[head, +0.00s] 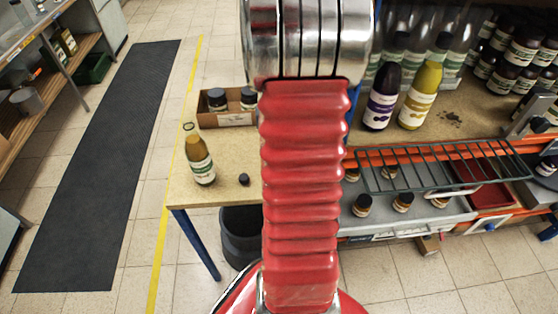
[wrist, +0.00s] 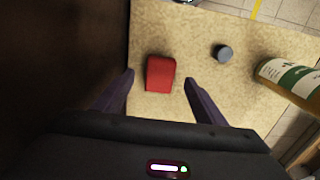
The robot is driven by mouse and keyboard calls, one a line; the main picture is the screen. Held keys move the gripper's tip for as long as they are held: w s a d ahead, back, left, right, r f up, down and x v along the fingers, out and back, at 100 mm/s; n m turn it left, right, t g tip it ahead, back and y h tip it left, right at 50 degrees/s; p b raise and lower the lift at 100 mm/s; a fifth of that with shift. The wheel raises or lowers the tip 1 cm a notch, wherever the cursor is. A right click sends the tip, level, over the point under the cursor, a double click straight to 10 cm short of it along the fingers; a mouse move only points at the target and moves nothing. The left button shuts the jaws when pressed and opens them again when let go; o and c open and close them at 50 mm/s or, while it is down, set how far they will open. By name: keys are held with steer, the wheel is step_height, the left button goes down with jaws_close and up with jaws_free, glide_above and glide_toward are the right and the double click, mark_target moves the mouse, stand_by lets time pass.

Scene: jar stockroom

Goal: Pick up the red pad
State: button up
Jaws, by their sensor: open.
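The red pad (wrist: 160,74) lies on the speckled tan tabletop (wrist: 205,25) in the wrist view. It is a small red block with a darker front side. My gripper (wrist: 159,77) is open, with one dark finger to the left of the pad and one to the right. The pad shows between the fingertips, with a gap on each side; I cannot tell how high the fingers are above the table. In the head view my red arm covers the middle of the picture, and neither the pad nor my gripper shows.
A small dark cap (wrist: 222,53) and a labelled yellow-brown bottle (wrist: 290,77) are right of the pad; the bottle stands upright in the head view (head: 200,160). A cardboard box (head: 225,118) holds jars behind. A wire rack (head: 445,165) juts out at right.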

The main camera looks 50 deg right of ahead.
steer(key=shift+f, duration=0.15)
steer(key=shift+w+f, duration=0.1)
steer(key=shift+f, duration=2.45)
steer(key=c, duration=1.2)
steer(key=shift+r, duration=0.1)
